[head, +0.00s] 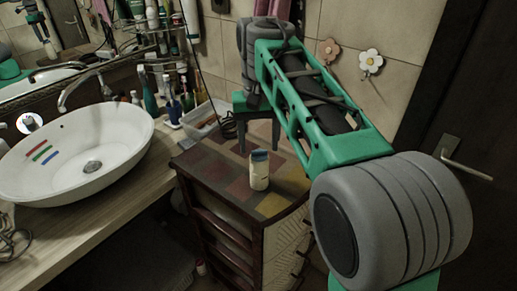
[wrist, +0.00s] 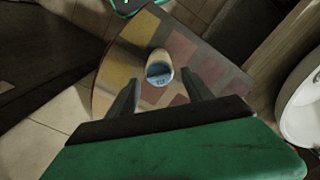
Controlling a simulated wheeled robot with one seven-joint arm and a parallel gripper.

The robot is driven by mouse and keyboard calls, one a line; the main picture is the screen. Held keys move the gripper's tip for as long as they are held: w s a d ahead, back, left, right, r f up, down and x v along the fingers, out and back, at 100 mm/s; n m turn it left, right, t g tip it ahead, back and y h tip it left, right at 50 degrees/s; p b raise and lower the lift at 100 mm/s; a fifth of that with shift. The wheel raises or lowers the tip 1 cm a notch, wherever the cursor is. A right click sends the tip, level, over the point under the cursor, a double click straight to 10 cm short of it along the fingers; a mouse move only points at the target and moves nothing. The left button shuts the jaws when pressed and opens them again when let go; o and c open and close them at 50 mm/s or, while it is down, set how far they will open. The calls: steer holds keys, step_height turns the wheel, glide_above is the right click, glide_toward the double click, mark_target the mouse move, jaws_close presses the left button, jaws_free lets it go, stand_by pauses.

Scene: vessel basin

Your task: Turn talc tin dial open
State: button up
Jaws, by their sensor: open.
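The talc tin (head: 259,175) is a small cream cylinder with a blue-grey top. It stands upright on the checkered top of a dark wooden cabinet (head: 200,157). My gripper (head: 242,148) hangs above the cabinet top, behind and slightly left of the tin in the head view. In the wrist view the tin (wrist: 159,68) shows from above, its blue dial top (wrist: 159,75) facing the camera. The open fingers (wrist: 156,90) sit left and right of it in the picture, with a gap on each side. I see no contact with the tin.
A white basin (head: 75,185) stands on the counter at left, with a faucet and several bottles behind it. A plastic box (head: 205,118) sits by the wall behind the cabinet. A dark door with a handle (head: 466,168) is at right. The cabinet top around the tin is clear.

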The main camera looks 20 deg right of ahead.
steer(key=shift+f, duration=0.75)
steer(key=shift+d, duration=0.1)
steer(key=shift+c, duration=0.3)
jaws_close()
